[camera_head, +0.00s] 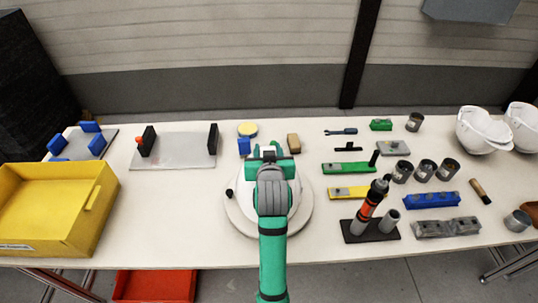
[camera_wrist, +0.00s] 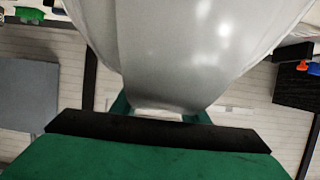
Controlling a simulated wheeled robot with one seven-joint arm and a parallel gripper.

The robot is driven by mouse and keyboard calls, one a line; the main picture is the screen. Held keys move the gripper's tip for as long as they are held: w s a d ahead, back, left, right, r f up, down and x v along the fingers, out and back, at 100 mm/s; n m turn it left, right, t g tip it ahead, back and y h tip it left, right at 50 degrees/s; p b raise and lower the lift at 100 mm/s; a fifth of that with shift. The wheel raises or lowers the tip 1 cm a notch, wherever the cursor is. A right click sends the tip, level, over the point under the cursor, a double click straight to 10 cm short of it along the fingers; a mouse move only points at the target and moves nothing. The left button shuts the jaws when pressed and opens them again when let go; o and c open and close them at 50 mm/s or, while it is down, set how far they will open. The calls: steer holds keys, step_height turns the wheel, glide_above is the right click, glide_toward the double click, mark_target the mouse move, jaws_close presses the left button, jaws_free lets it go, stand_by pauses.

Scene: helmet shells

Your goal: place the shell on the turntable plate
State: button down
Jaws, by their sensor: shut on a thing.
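The white shell (camera_wrist: 180,50) fills the upper middle of the wrist view, and its narrow edge sits between the fingers of my gripper (camera_wrist: 160,115). My gripper (camera_head: 267,152) is shut on it. In the head view my gripper and arm are over the round, pale turntable plate (camera_head: 238,222) at the table's middle and hide much of it. A white rounded surface beside my arm there looks like the shell, but I cannot tell whether it touches the plate.
A tool stand (camera_head: 370,232) is close on the right. Two white helmet shells (camera_head: 483,131) are far right. A yellow bin (camera_head: 50,210) is at left.

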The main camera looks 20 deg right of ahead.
steer(key=shift+w+d+f, duration=0.15)
steer(key=shift+f, duration=0.8)
steer(key=shift+w+d+f, duration=0.1)
steer(key=shift+w+f, duration=0.05)
steer(key=shift+f, duration=0.8)
steer(key=c, duration=1.5)
jaws_free()
steer(key=shift+f, duration=0.1)
steer(key=o, duration=0.5)
steer(key=shift+a, duration=0.15)
steer(key=shift+c, duration=0.2)
steer(key=shift+s, duration=0.15)
steer(key=shift+s+r, duration=0.2)
steer(key=shift+s, duration=0.05)
steer(key=v, duration=1.1)
steer(key=shift+s+r, duration=0.1)
steer(key=shift+s, duration=0.05)
steer(key=shift+a, duration=0.1)
